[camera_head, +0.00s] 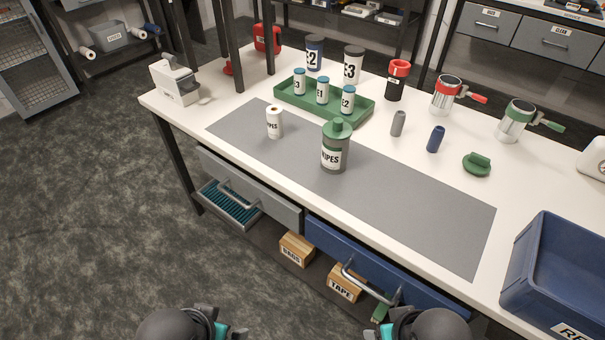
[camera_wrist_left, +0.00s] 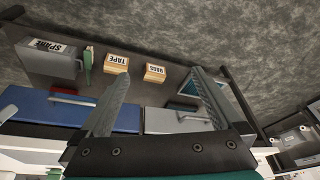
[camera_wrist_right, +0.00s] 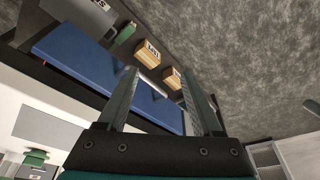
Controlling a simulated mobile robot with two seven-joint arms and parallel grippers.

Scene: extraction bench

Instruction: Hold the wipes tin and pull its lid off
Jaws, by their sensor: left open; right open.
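The wipes tin (camera_head: 335,154) is a grey-green cylinder with a white label, upright on the grey mat. Its green lid (camera_head: 338,128) with a knob sits on top. In the head view my left gripper (camera_head: 218,328) and right gripper (camera_head: 388,328) are at the bottom edge, in front of the bench and well away from the tin. In the left wrist view the left fingers (camera_wrist_left: 158,105) are apart with nothing between them. In the right wrist view the right fingers (camera_wrist_right: 165,100) are also apart and empty.
A blue crate (camera_head: 530,240) is at the right end.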

